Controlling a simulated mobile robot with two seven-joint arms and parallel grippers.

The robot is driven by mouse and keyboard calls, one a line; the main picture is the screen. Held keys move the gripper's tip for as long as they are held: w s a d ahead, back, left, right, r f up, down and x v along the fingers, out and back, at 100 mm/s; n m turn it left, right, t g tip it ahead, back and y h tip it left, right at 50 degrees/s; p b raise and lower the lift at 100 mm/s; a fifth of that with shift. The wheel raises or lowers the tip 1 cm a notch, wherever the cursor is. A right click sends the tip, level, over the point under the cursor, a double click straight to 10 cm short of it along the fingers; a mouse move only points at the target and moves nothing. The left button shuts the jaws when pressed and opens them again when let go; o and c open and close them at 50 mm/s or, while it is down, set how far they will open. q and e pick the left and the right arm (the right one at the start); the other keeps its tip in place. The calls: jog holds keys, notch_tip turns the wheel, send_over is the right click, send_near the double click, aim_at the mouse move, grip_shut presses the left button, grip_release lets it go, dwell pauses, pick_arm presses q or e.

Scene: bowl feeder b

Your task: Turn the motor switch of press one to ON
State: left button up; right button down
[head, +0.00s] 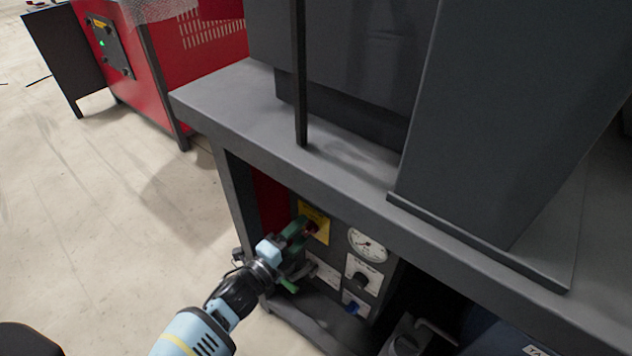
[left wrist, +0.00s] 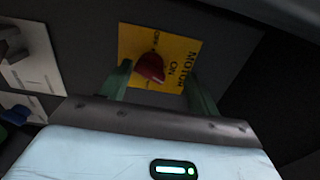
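The motor switch of the press is a red knob (left wrist: 151,67) on a yellow plate (left wrist: 178,45) marked MOTOR, ON and OFF. In the head view the yellow plate (head: 319,225) is on the dark control panel below the tabletop, with the red knob (head: 312,228) partly hidden by my fingers. My left gripper (head: 303,240) is at the plate. In the left wrist view its green fingers (left wrist: 158,82) are open, one on each side of the knob, with gaps visible. I cannot tell clearly which mark the knob points to. My right gripper is not in view.
A round gauge (head: 368,244), a black knob (head: 361,281) and a blue knob (head: 352,308) sit right of and below the plate. The grey tabletop (head: 225,95) overhangs the panel. A red machine (head: 180,65) stands at the back left. The floor at left is clear.

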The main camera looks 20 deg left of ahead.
pick_arm(q)
jog(key=shift+d+f, duration=0.2)
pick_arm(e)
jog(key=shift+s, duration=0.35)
pick_arm(q)
jog(key=shift+s, duration=0.25)
jog(key=p+v, duration=0.2)
jog(key=v, duration=0.6)
jog(key=shift+r, duration=0.4)
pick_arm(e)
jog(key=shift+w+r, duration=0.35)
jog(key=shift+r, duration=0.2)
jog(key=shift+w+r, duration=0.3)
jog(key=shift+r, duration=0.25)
